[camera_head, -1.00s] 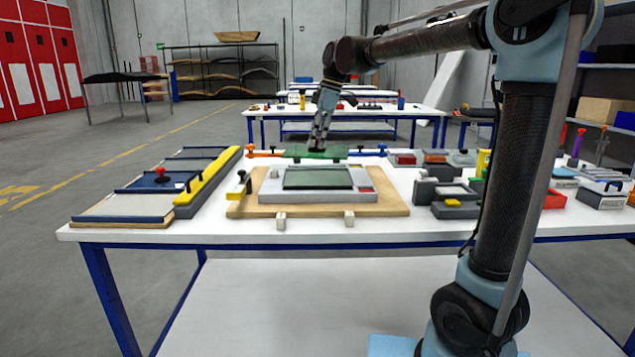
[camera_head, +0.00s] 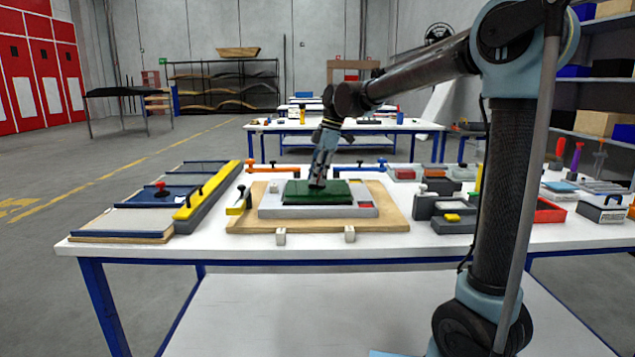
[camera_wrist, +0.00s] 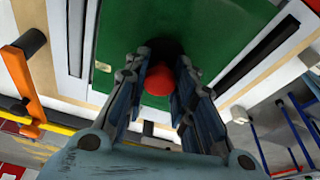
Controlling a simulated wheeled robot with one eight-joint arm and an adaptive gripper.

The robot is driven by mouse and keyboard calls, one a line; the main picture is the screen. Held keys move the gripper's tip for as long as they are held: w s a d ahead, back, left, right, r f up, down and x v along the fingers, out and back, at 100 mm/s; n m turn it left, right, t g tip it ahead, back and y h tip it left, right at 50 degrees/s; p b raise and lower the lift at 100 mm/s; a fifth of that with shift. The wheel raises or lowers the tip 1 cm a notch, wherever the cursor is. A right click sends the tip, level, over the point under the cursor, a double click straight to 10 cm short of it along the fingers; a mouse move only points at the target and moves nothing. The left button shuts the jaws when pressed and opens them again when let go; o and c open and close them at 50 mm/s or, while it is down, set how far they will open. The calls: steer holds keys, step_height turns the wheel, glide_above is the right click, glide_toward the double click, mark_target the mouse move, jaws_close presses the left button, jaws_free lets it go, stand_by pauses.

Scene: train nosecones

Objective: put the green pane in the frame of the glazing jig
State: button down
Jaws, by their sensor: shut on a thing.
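The green pane (camera_head: 296,192) is over the grey frame of the glazing jig (camera_head: 268,211) on the table and covers its opening. In the wrist view the pane (camera_wrist: 222,28) shows close up, with a red knob (camera_wrist: 158,82) on it. My gripper (camera_head: 317,184) is shut on this knob, its fingers on either side of it in the wrist view (camera_wrist: 162,75). The pane looks roughly level and lined up with the frame. I cannot tell whether it rests in the frame or hangs just above it.
The jig stands on a wooden board (camera_head: 240,224). An orange clamp (camera_head: 262,166) and a blue clamp (camera_head: 360,168) are behind it, and a yellow-and-black clamp (camera_head: 240,203) at its left. A rack with a yellow bar (camera_head: 208,190) is further left. Grey blocks (camera_head: 440,205) stand at the right.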

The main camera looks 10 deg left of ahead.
mark_target(327, 186)
steer(key=shift+f, duration=0.8)
steer(key=c, duration=1.3)
jaws_free()
steer(key=shift+c, duration=0.2)
steer(key=v, duration=1.2)
steer(key=shift+a, duration=0.1)
